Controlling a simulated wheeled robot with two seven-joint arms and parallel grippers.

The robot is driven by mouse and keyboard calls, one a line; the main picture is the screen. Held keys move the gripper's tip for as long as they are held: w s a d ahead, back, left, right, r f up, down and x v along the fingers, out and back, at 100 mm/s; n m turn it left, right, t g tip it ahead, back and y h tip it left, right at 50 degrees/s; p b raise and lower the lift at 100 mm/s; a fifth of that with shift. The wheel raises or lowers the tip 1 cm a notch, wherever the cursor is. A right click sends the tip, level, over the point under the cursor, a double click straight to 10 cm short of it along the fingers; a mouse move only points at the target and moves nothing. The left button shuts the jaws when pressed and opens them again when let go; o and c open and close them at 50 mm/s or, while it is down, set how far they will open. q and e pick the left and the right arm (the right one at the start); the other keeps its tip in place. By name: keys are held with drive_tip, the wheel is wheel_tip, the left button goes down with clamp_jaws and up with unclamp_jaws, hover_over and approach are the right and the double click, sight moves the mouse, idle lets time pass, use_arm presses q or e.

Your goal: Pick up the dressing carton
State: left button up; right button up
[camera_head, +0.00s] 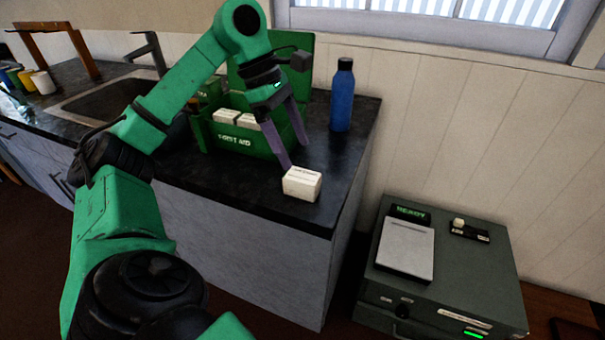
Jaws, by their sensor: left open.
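The dressing carton (302,184), a small white box with faint print on top, sits on the dark countertop near its front right corner. My left gripper (294,152) is open and points down just above and behind the carton. One finger ends close to the carton's top left edge; whether it touches, I cannot tell. The other finger is beside it, to the right. Nothing is held. The green first aid box (232,138) stands open behind and to the left, with white cartons inside. My right gripper is not in view.
A blue bottle (342,98) stands on the counter at the back right. A sink (105,100) and several cups lie to the left. A grey cabinet (440,270) with a "READY" display stands lower right. The counter's front edge is close to the carton.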

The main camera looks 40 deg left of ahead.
sight(301, 175)
use_arm(q)
drive_tip(key=x, duration=0.3)
drive_tip(key=shift+s+a+f, duration=0.15)
drive_tip(key=f, duration=0.1)
drive_tip(key=f+b, duration=0.1)
drive_tip(key=f, duration=0.2)
drive_tip(key=shift+w+d+f+b, duration=0.2)
drive_tip(key=shift+w+d+b, duration=0.05)
drive_tip(key=shift+b, duration=0.15)
drive_tip(key=shift+d+f, duration=0.25)
drive_tip(key=shift+d, duration=0.05)
drive_tip(key=shift+w, duration=0.1)
drive_tip(key=shift+a, duration=0.15)
clamp_jaws()
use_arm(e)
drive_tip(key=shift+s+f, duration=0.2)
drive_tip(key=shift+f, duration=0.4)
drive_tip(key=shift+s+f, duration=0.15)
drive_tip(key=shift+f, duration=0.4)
